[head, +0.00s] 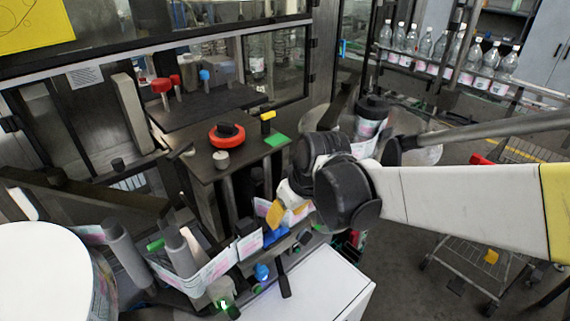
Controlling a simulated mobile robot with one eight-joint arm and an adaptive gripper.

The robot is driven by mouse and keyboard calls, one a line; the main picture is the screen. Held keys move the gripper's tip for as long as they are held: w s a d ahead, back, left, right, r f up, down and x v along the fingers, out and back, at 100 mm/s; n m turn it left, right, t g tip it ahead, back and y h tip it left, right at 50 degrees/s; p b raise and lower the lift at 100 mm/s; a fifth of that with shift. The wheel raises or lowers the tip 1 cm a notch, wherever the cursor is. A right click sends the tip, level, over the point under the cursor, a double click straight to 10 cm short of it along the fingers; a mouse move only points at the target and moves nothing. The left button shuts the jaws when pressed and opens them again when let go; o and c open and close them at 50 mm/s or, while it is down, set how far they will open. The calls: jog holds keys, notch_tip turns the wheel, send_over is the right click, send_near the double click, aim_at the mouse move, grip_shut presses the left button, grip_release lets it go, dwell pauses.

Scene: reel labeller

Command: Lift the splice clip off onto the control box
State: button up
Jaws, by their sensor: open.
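My gripper (283,214) is at the centre of the head view, on the near side of the dark machine table, over the label web. My black wrist covers much of it, and its fingers show only in part; it is open. A small blue piece (273,236) sits at the label web (248,244) just below the gripper; it may be the splice clip, but I cannot be sure. Whether the fingers touch it cannot be told. A white box (325,288) with a flat top, probably the control box, stands at the bottom centre, below the gripper.
A black handle-like part (284,281) and a blue knob (262,272) are at the white box's left side. A large label reel (45,275) and grey rollers (125,250) stand left. A red-orange ring (227,135) lies on the dark table behind. Floor is open at right, near a wire cart (470,262).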

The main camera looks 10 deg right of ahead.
aim_at(274, 232)
jog(key=x, duration=0.3)
jog(key=b+x, duration=0.1)
jog(key=x, duration=0.1)
jog(key=shift+w+a, duration=0.2)
jog(key=shift+a, duration=0.15)
jog(key=b+x, duration=0.1)
jog(key=x, duration=0.4)
jog(key=shift+w+f, duration=0.15)
jog(key=shift+f, duration=0.15)
jog(key=shift+d+r, duration=0.1)
jog(key=shift+c, duration=0.5)
grip_shut()
